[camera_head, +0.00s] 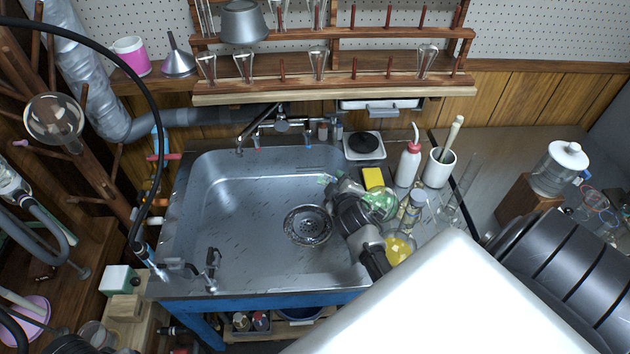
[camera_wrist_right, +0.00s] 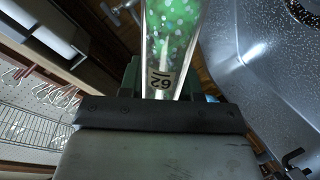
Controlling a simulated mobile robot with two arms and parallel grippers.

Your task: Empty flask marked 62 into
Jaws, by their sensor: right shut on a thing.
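My right gripper (camera_head: 358,196) is shut on a glass flask (camera_head: 381,204) at the right side of the steel sink (camera_head: 230,215). Green contents with pale specks or bubbles show through the glass. In the right wrist view, the flask (camera_wrist_right: 170,35) stands between the jaws, with a label reading 62 upside down. Its mouth cannot be made out clearly. The sink's drain strainer (camera_head: 307,226) lies left of the gripper. My left gripper is not in view.
A yellow sponge (camera_head: 373,178), wash bottle (camera_head: 408,165), mortar (camera_head: 438,168) and yellow-filled vessel (camera_head: 399,248) stand close on the right counter. A faucet (camera_head: 282,125) is at the sink's back. A black fitting (camera_head: 211,265) is at its front left. The basin's left half is clear.

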